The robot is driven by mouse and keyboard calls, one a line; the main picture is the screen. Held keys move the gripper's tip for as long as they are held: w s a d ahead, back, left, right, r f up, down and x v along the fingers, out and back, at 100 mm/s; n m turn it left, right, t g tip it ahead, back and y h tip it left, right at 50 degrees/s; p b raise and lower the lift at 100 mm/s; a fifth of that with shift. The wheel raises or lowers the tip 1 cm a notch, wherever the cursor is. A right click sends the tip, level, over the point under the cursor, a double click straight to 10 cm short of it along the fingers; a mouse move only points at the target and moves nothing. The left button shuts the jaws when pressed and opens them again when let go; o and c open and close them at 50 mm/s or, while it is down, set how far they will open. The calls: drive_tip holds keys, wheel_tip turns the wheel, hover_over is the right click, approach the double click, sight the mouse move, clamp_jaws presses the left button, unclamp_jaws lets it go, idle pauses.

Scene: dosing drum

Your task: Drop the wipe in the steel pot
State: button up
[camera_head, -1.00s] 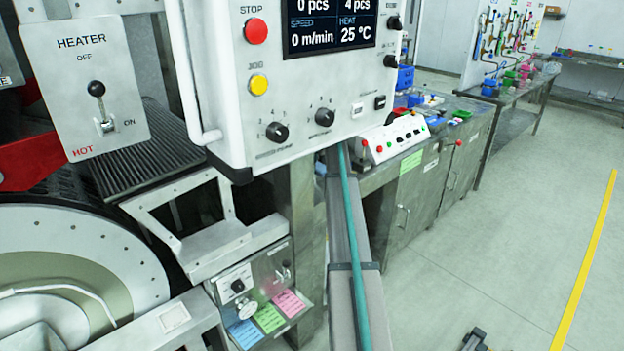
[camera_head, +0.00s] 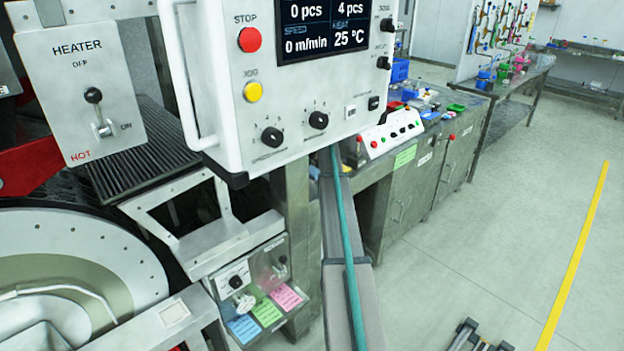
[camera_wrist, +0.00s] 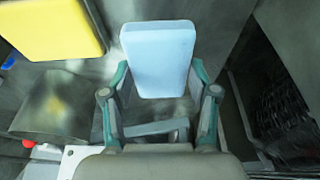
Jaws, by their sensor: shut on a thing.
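My gripper (camera_wrist: 160,88) shows in the wrist view, with a finger on each side of a light blue, soft-edged block, which looks like the wipe (camera_wrist: 158,48). It is shut on the wipe, which sticks out beyond the fingertips. A grey-brown metal vessel shape (camera_wrist: 58,106), perhaps the steel pot, is at the left of the wrist view, apart from the wipe. Its opening cannot be made out clearly. In the head view my gripper and the wipe are hidden behind the control box.
A yellow block (camera_wrist: 50,28) is at the wrist view's upper left. The white control box (camera_head: 275,90) hangs in front of my arm in the head view. A red-buttoned panel (camera_head: 390,135) stands on a steel cabinet (camera_head: 410,195).

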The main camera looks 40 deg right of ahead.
sight(312, 186)
drive_tip(key=shift+f+p, duration=0.7)
drive_tip(key=shift+f, duration=1.85)
drive_tip(key=shift+f, duration=0.15)
drive_tip(key=o, duration=1.1)
drive_tip(key=b+v, duration=0.1)
drive_tip(key=v, duration=0.4)
drive_tip(key=b+v, duration=0.2)
drive_tip(key=v, duration=0.3)
drive_tip(key=shift+w+a+r, duration=0.1)
drive_tip(key=shift+r, duration=0.3)
